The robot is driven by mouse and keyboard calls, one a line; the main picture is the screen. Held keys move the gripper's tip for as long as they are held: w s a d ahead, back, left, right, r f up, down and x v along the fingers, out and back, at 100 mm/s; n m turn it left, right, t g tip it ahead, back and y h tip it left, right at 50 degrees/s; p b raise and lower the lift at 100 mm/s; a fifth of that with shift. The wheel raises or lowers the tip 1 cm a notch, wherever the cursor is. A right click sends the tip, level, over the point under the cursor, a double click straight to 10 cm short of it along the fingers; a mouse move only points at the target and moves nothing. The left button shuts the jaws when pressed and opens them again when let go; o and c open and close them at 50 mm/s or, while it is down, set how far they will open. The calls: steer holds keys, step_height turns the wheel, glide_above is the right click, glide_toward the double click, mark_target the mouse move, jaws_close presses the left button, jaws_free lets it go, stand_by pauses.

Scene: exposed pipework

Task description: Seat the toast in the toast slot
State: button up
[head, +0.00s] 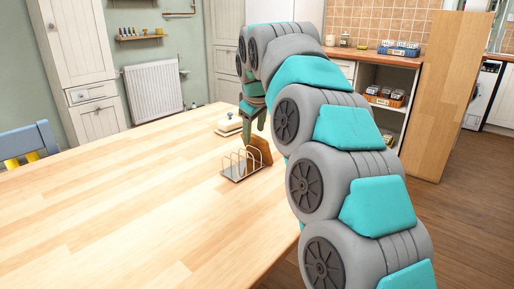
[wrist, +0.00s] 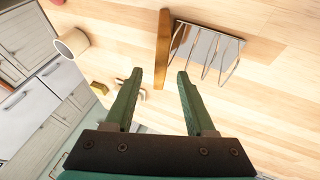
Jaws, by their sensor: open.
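The brown slice of toast (head: 262,149) stands upright at the right end of the wire toast rack (head: 229,174) on the wooden table. In the wrist view the toast (wrist: 163,45) shows edge-on, beside the left end of the rack (wrist: 204,48) with its bare wire loops. I cannot tell whether its lower edge is inside a slot. My gripper (wrist: 160,73) is open, with its green fingertips on either side of the toast's near end and a gap on both sides. In the head view my gripper (head: 254,122) is just above and behind the toast, partly hidden by my arm.
A pale cup-like thing (wrist: 72,43) is at the upper left in the wrist view. The table (head: 120,200) is clear to the left and front. A blue chair (head: 30,140) stands at the left edge.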

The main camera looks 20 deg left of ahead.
steer(key=shift+w+a+f, duration=0.15)
steer(key=shift+w+f, duration=0.15)
steer(key=shift+f, duration=0.35)
steer(key=c, duration=0.8)
steer(key=shift+r, duration=0.15)
steer(key=shift+c, duration=0.3)
